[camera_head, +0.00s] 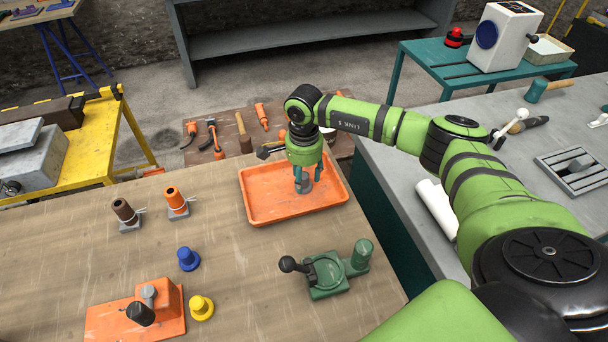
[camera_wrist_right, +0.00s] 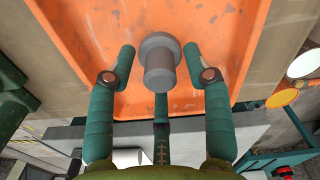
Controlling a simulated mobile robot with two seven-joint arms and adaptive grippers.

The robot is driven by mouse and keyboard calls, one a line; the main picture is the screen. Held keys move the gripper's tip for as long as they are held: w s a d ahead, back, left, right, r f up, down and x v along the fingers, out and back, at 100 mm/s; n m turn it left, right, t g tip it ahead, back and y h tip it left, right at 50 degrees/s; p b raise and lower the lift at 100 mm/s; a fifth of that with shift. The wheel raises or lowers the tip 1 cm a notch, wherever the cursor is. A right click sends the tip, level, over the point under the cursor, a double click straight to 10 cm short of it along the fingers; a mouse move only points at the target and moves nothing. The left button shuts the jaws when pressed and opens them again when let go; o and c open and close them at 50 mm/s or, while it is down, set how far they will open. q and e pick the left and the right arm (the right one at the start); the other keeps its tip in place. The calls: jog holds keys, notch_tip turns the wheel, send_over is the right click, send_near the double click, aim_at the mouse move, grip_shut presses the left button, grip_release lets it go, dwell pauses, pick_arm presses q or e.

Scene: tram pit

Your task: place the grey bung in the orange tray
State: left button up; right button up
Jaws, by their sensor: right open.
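The grey bung (camera_head: 305,186) stands in the orange tray (camera_head: 262,215), towards its right side. In the right wrist view the bung (camera_wrist_right: 159,62) shows as a stepped grey cylinder against the orange tray floor (camera_wrist_right: 90,40). My right gripper (camera_head: 303,180) is over the tray, right at the bung. In the wrist view its green fingers (camera_wrist_right: 160,70) are open, one on each side of the bung, with a visible gap to both. My left gripper is in neither view.
A blue bung (camera_head: 188,259) and a yellow bung (camera_head: 201,308) stand on the wooden table left of the tray. A green fixture (camera_head: 328,275) with a black knob stands in front of the tray. Brown and orange spools (camera_head: 176,201) stand at the left. Bare table lies between them.

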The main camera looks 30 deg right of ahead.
aim_at(304, 174)
jog(key=shift+r+b, duration=0.35)
jog(key=shift+r, duration=0.15)
notch_tip(304, 174, up, 11)
jog(key=b, duration=0.3)
jog(key=shift+r, duration=0.15)
